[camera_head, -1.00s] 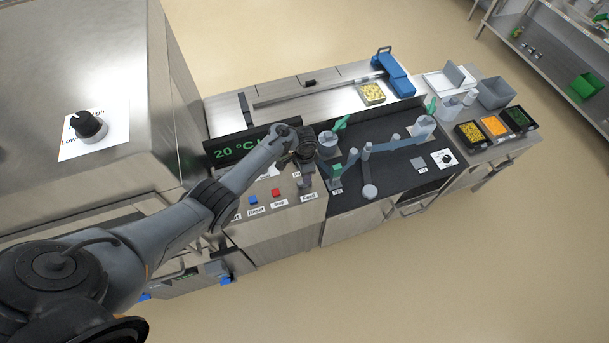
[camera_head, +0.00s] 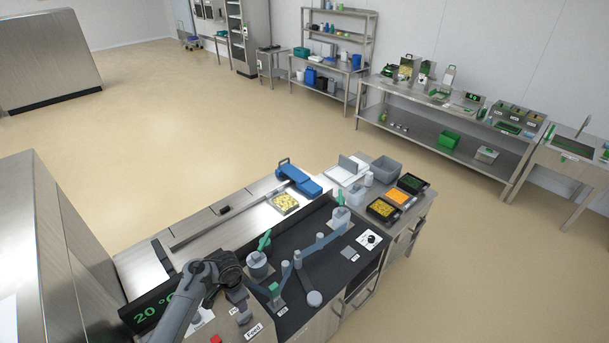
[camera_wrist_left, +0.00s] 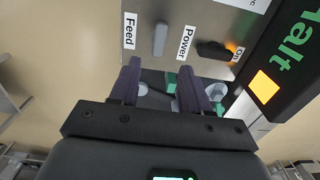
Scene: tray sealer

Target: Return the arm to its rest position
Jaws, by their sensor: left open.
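My left arm enters the head view from the bottom, with its left gripper (camera_head: 238,298) over the front of the control panel, just above the "Feed" label (camera_head: 253,331). In the left wrist view the two dark fingers of the left gripper (camera_wrist_left: 158,78) are spread apart with nothing held between them. Past the fingertips are a grey switch (camera_wrist_left: 160,38) between the Feed and Power labels, and a black knob (camera_wrist_left: 213,49) with an orange glow. The fingers look clear of both. My right gripper is in neither view.
A display (camera_head: 150,310) reading 20 °C stands left of the arm. Right of the gripper is the dark machine bed (camera_head: 335,265) with grey and green fittings. Food trays (camera_head: 381,208) stand farther right. Beyond are open floor (camera_head: 250,120) and a back bench (camera_head: 430,100).

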